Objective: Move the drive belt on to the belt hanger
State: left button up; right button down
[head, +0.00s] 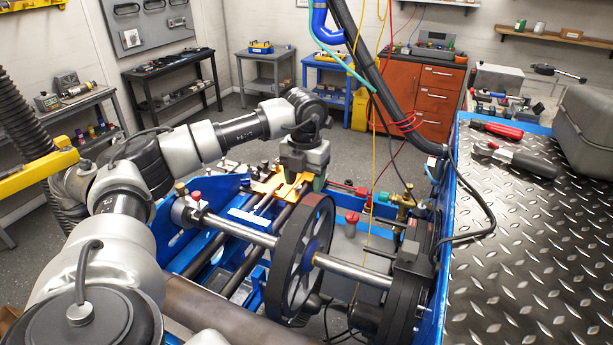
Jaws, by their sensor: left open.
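My left arm reaches in from the left and bends down over the blue engine stand. My left gripper (304,172) points down above the stand, just behind the large spoked wheel (301,258). It is open; its fingertips are hard to make out, and I see nothing held between them. I cannot pick out the drive belt for certain: the wheel has a wide black rim, and I cannot tell whether that is a belt. I cannot identify the belt hanger either. My right gripper is not in view.
A steel shaft (352,270) runs through the wheel across the blue stand. Hoses and thin cables (374,90) hang down right of my gripper. A diamond-plate bench top (530,245) with tools and a grey case (590,115) fills the right. Open floor (235,124) lies behind.

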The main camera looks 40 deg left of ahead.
aim_at(306, 207)
pick_arm(q)
notch_tip(306, 207, down, 6)
jog(key=b, duration=0.3)
jog(key=shift+r, duration=0.25)
jog(key=shift+f+b, duration=0.6)
jog(key=shift+b, duration=0.05)
jog(key=shift+f, duration=0.15)
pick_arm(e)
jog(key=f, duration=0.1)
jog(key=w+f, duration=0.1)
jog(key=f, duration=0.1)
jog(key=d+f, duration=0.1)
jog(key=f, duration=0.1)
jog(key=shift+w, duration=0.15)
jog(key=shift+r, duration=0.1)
pick_arm(q)
jog(key=c, duration=0.7)
jog(key=shift+o, duration=0.2)
jog(key=shift+r, duration=0.35)
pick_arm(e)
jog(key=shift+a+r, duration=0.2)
pick_arm(q)
jog(key=shift+r+p, duration=0.35)
jog(key=shift+p, duration=0.15)
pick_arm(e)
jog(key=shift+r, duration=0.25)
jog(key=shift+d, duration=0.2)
